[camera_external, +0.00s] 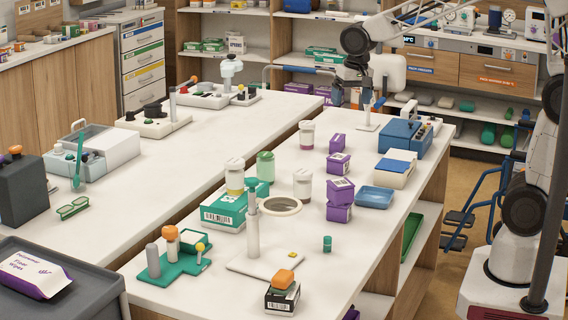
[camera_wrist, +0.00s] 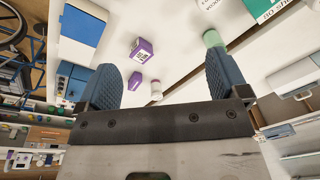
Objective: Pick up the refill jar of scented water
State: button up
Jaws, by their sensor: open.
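Several white-lidded jars stand on the near white table, and I cannot read which one is the scented water. One is a green jar (camera_external: 265,167), which also shows in the wrist view (camera_wrist: 212,41). Others are a back jar (camera_external: 307,136), a middle jar (camera_external: 303,186) and a left jar (camera_external: 235,178) on or behind a green box. A small white-lidded jar (camera_wrist: 156,90) shows between my fingers in the wrist view, farther off. My gripper (camera_wrist: 161,62) is open and empty; in the external view it hangs above the table's far end, apart from the jars.
Purple boxes (camera_external: 340,190) stand right of the jars. A green box (camera_external: 222,213), a white ring (camera_external: 281,207), an upright post (camera_external: 253,235) and a blue tray (camera_external: 375,196) are nearby. A blue case (camera_external: 400,137) stands at the far right. The table's front right is mostly clear.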

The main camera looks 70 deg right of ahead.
jog(key=w+d+f+m, duration=0.1)
jog(key=w+f+m, duration=0.15)
jog(key=w, duration=0.45)
jog(key=w+f+m, duration=0.2)
jog(key=w+f, duration=0.2)
jog(key=w, duration=0.4)
jog(key=m+g, duration=0.1)
jog(key=m, duration=0.4)
send_over(266, 153)
jog(key=f, duration=1.1)
jog(key=shift+w+a+f, duration=0.1)
jog(key=shift+a+f, duration=0.05)
jog(key=shift+a, duration=0.05)
jog(key=shift+f, duration=0.1)
jog(key=shift+f, duration=1.2)
jog(key=shift+f, duration=0.1)
jog(key=shift+f, duration=2.5)
jog(key=shift+c, duration=0.4)
